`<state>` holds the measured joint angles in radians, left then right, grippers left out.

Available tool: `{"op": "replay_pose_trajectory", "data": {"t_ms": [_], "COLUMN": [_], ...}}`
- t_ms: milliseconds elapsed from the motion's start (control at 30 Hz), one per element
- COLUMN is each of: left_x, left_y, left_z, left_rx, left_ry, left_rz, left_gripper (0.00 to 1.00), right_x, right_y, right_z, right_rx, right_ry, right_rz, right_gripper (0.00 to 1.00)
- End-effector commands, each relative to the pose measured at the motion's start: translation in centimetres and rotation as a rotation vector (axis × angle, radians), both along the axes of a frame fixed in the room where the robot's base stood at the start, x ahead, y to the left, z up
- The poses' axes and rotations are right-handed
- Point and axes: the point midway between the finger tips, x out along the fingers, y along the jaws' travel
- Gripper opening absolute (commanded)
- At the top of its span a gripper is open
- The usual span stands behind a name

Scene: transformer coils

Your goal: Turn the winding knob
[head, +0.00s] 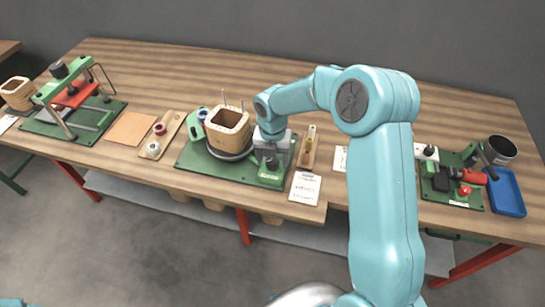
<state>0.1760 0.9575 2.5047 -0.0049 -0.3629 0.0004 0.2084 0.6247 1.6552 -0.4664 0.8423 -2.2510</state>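The winding station is a green base plate (203,161) near the middle of the table. On it, a wooden coil former (228,130) with a square opening stands on a dark round turntable (229,153). A green block (270,178) sits at the plate's right front corner. My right gripper (270,160) points down just above this block, where the winding knob seems to be. A small dark part shows between or behind the fingers. The gripper hides most of the knob, and I cannot tell whether the fingers touch it. My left gripper is out of view.
A green press with a red plate (75,95) stands at the left. A wooden tray with spools (162,133) lies left of the station, and a printed card (305,187) lies right of it. A red-and-green tool station (455,183) and blue tray (506,193) are far right.

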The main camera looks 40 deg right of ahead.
Motion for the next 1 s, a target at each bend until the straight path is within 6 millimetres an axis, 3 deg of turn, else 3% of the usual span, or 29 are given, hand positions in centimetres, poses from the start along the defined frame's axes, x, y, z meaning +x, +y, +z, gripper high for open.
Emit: {"op": "replay_pose_trajectory", "data": {"t_ms": [200, 333, 700, 900, 1000], "left_x": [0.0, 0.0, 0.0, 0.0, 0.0], "left_y": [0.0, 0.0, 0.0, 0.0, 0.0], "left_z": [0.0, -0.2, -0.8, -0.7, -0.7], "left_rx": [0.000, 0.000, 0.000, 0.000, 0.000], "left_ry": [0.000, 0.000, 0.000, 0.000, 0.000], "left_rz": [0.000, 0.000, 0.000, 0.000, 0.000], "left_gripper": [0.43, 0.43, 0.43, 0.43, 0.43], "right_x": [0.0, 0.1, 0.1, 0.1, 0.0], "right_y": [0.0, 0.0, 0.0, 0.0, 0.0], "right_z": [0.3, 1.9, 11.5, 15.1, 16.0], "right_rx": [0.000, -0.001, 0.000, 0.000, 0.001], "right_ry": [-0.001, -0.004, -0.006, -0.003, -0.002], "right_rz": [0.000, -0.001, 0.000, 0.000, 0.000], "right_gripper": [0.68, 0.68, 0.68, 0.68, 0.68]}}
